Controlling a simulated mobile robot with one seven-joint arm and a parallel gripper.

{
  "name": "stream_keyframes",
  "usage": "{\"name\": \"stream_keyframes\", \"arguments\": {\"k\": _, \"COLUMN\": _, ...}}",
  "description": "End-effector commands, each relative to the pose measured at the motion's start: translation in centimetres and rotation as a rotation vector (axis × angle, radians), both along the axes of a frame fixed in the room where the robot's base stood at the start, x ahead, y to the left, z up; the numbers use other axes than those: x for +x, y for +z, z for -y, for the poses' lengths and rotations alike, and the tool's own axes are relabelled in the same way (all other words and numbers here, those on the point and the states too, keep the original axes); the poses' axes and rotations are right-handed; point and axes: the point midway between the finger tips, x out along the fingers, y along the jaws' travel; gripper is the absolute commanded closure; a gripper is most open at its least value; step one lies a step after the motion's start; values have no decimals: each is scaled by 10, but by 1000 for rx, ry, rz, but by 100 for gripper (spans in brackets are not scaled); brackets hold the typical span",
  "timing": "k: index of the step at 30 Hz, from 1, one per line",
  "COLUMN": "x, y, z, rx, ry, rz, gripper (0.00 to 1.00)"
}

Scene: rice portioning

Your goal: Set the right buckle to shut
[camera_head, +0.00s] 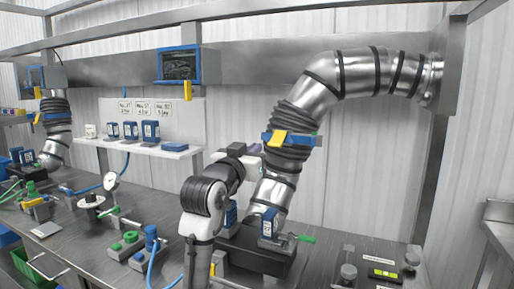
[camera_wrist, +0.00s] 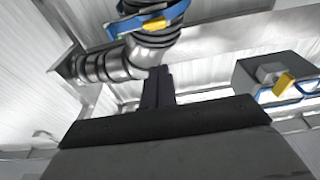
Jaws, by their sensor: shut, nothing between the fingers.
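The right buckle is a yellow lever (camera_head: 278,138) on a blue band (camera_head: 298,139) around the black ribbed sleeve of the right steel duct. The lever sits slightly tilted against the band; I cannot tell whether it is fully latched. In the wrist view the yellow lever (camera_wrist: 153,26) and blue band (camera_wrist: 174,18) are at the top, beyond my fingertips. My gripper (camera_wrist: 158,72) is shut and empty, its dark fingers pointing toward the duct below the buckle and apart from the lever. In the head view my arm stands left of the duct, and its fingertips are hard to make out.
Another yellow buckle (camera_head: 38,118) is on the left duct. A blue-framed box (camera_head: 178,66) with a yellow tab hangs from the steel beam. A shelf (camera_head: 135,146) holds several blue boxes. The bench (camera_head: 110,235) carries valves, a gauge and a black block (camera_head: 262,257) under the duct.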

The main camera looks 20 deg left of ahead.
Motion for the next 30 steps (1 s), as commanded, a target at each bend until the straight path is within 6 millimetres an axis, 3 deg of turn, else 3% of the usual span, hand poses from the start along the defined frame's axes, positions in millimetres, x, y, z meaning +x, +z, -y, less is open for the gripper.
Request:
{"name": "stream_keyframes", "arguments": {"k": 9, "x": 69, "y": 15, "z": 3, "rx": 0, "ry": -1, "rz": -2, "gripper": 100}}
{"name": "stream_keyframes", "arguments": {"k": 12, "x": 82, "y": 4, "z": 3, "rx": -2, "ry": 0, "rz": -3, "gripper": 100}}
{"name": "stream_keyframes", "arguments": {"k": 19, "x": 99, "y": -10, "z": 4, "rx": 0, "ry": -1, "rz": 0, "gripper": 100}}
{"name": "stream_keyframes", "arguments": {"k": 30, "x": 101, "y": -12, "z": 4, "rx": 0, "ry": -1, "rz": 1, "gripper": 100}}
